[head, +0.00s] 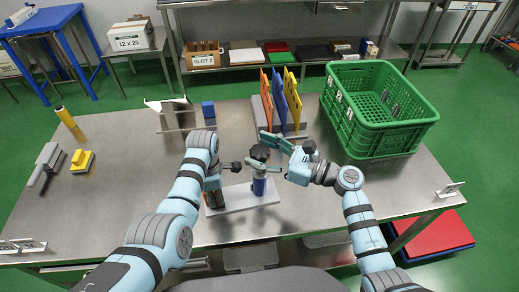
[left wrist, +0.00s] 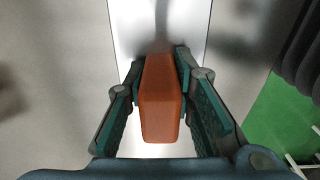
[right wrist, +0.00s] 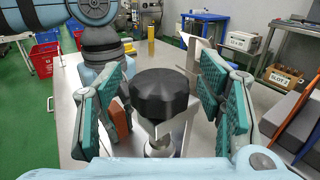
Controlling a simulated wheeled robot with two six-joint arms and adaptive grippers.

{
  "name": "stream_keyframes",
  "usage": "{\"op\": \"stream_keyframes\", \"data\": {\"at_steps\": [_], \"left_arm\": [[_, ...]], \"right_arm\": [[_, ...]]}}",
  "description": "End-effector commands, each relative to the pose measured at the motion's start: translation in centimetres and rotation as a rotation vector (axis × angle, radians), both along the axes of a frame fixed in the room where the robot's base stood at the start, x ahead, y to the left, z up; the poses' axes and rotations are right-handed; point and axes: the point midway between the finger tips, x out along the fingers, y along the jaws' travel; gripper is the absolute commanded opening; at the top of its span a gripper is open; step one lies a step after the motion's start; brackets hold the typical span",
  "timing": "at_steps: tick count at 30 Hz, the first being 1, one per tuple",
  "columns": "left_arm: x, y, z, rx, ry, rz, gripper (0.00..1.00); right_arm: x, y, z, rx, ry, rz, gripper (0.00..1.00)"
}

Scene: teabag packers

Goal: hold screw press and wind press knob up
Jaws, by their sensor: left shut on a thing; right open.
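The screw press stands on a white base plate (head: 240,196) near the front middle of the steel table. Its black knob (right wrist: 160,94) sits on top of the press column, which has a blue band (head: 259,187) in the head view. My left gripper (left wrist: 160,95) is shut on an orange-red block (left wrist: 162,100) of the press, at the left part of the base. My right gripper (right wrist: 163,105) is open, with its fingers on either side of the knob and apart from it in the right wrist view. How far the knob is wound is not clear.
A green crate (head: 382,140) stands at the right back. A rack with coloured boards (head: 280,100) is behind the press. A grey-handled tool (head: 47,160) and yellow block (head: 82,161) lie far left. The left table middle is clear.

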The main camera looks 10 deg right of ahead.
Motion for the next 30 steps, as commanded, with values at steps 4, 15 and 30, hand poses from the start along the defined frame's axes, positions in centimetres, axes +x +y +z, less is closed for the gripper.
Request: {"op": "stream_keyframes", "data": {"at_steps": [4, 15, 30], "left_arm": [[0.06, 0.03, -0.02, 0.000, -0.002, 0.000, 0.00], [0.08, 0.03, 0.00, -0.001, -0.003, 0.001, 0.00], [0.10, 0.01, 0.03, -0.001, -0.004, 0.000, 0.00]], "right_arm": [[0.34, 0.58, -0.01, -0.001, 0.001, 0.001, 0.62], [0.31, 0.54, -0.02, -0.001, 0.001, 0.001, 0.28], [0.41, 0.59, -0.17, -0.003, 0.003, 0.085, 0.12]]}}
